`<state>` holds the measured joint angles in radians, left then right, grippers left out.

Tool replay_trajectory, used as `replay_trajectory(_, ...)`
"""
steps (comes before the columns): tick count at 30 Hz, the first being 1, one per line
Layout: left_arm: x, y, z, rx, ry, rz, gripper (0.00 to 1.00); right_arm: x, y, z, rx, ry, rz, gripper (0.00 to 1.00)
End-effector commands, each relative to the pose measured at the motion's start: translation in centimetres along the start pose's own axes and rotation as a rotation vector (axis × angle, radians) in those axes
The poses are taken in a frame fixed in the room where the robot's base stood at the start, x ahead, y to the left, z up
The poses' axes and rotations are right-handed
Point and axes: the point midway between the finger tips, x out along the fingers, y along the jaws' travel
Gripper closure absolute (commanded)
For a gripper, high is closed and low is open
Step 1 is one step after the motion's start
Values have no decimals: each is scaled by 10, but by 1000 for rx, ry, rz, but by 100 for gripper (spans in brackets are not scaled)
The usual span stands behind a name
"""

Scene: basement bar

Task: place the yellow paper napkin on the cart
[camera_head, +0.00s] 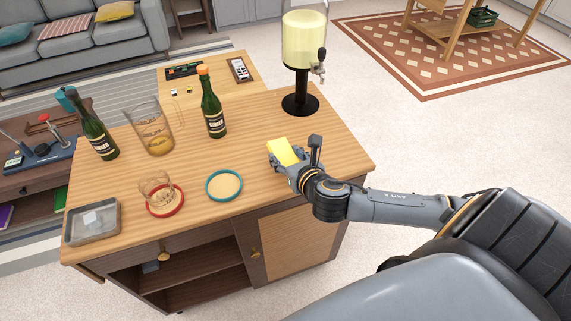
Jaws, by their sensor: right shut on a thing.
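The yellow paper napkin (283,151) is a small folded yellow piece at the right part of the wooden cart top. My right gripper (281,160) is shut on it, at the front right part of the cart (257,181). Whether the napkin touches the cart top or is just above it, I cannot tell. The gripper fingers hide its lower part. My left gripper is not in the view.
A drink dispenser (303,50) stands behind the napkin. Two green bottles (213,115), a pitcher (150,130), a glass (157,186) on a red coaster, a teal-rimmed coaster (224,185) and a grey tray (92,221) occupy the cart's left and middle. The front right top is clear.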

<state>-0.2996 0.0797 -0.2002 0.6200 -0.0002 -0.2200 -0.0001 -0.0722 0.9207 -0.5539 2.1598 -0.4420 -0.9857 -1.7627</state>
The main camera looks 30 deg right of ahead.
Motion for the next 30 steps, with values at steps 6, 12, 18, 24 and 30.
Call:
replay_trajectory(6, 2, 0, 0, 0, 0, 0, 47, 22, -5, -12, 2, -1, -1, 65)
replay_trajectory(12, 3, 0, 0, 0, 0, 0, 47, 35, -7, -33, 1, 3, 0, 65)
replay_trajectory(18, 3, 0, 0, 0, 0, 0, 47, 40, -7, -44, 0, 0, 1, 65)
replay_trajectory(24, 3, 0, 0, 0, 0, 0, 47, 40, -7, -44, 0, 0, 1, 65)
replay_trajectory(30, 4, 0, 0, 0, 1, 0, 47, 41, -7, -46, -1, 0, 0, 29)
